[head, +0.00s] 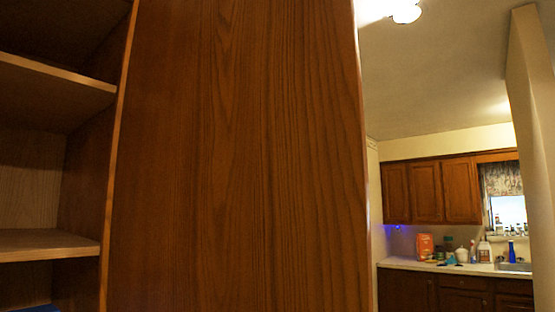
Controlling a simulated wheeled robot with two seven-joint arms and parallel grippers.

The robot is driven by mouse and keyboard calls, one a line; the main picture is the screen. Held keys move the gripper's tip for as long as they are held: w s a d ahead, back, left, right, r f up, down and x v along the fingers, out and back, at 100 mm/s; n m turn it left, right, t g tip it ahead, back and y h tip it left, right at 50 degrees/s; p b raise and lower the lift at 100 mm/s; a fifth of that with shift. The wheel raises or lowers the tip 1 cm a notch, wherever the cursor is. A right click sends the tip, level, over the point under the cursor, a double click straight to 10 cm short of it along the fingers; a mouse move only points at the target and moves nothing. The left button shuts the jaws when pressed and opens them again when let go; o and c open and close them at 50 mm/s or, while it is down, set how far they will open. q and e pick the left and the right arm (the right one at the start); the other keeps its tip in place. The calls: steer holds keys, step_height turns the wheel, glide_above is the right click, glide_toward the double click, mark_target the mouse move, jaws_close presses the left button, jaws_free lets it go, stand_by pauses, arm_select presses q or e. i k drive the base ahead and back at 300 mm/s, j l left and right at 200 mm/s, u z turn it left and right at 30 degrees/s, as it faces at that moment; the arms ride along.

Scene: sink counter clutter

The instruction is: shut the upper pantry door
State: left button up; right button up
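A large brown wood-grain panel (235,160) fills the middle of the head view. It looks like the pantry door standing open, but I cannot tell for sure that it is the door and not the cabinet's side. No handle shows on it. Its top and bottom run out of the picture. To its left is the open pantry, with an upper shelf (50,82) and a lower shelf (45,244) showing. Neither of my grippers is in view.
A blue thing (35,308) lies at the lower left inside the pantry, mostly cut off. Far right, beyond the panel, is a counter (450,267) with bottles, an orange box (424,246) and a sink (514,266). Wall cabinets (426,190) hang above it.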

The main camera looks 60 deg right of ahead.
mark_target(241, 182)
steer(key=k+l, duration=0.1)
steer(key=l, duration=0.3)
steer(key=l+u, duration=0.1)
steer(key=l, duration=0.3)
steer(key=k+l+u, duration=0.1)
steer(key=l, duration=0.3)
steer(key=k+l, duration=0.15)
steer(key=l, duration=0.2)
steer(key=k+l+u, duration=0.1)
steer(key=l, duration=0.3)
